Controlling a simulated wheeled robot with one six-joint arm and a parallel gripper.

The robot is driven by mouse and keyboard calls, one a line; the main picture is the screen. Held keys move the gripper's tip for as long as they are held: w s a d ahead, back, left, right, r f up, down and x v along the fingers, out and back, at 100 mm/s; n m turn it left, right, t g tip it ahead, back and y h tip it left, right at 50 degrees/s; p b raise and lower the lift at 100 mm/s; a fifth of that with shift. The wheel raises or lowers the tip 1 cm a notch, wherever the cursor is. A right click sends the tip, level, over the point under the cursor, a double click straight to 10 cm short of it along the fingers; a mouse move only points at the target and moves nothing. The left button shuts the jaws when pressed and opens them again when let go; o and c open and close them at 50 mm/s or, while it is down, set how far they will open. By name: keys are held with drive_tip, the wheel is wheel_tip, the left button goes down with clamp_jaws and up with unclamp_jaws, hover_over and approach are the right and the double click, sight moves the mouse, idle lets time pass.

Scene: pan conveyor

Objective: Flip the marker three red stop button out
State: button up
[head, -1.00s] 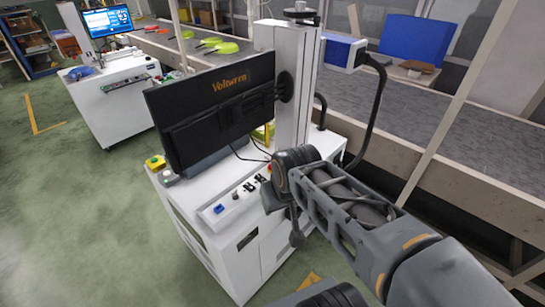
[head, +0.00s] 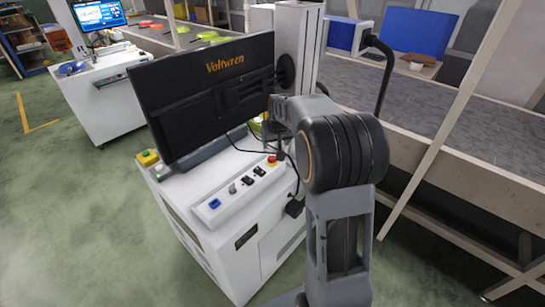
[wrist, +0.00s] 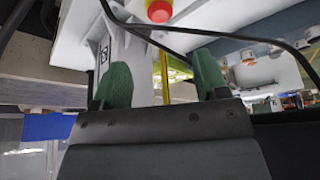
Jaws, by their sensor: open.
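The red stop button (head: 272,159) sits on a yellow base at the far right end of the control strip (head: 237,192) on the white marker machine (head: 262,236). It also shows in the wrist view as a red cap (wrist: 159,11) at the top edge, beyond the fingers. My gripper (wrist: 162,80) is open, its two green-tipped fingers apart and empty, not touching the button. No number reading three is legible on the machine.
A black Voltwren monitor (head: 205,92) stands on the machine, left of my arm. A thin black cable (wrist: 190,33) crosses between my fingers and the button. A yellow box with a green button (head: 147,158) sits at the left corner. A conveyor (head: 440,105) runs behind.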

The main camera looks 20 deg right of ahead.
sight(272, 157)
drive_tip(key=x, duration=1)
drive_tip(key=shift+f, duration=0.35)
clamp_jaws()
drive_tip(key=shift+r+p, duration=0.4)
drive_tip(key=shift+r, duration=0.6)
unclamp_jaws()
drive_tip(key=d+v, duration=0.1)
drive_tip(key=v, duration=1.2)
drive_tip(key=shift+a+r, duration=0.35)
drive_tip(key=shift+a, duration=0.1)
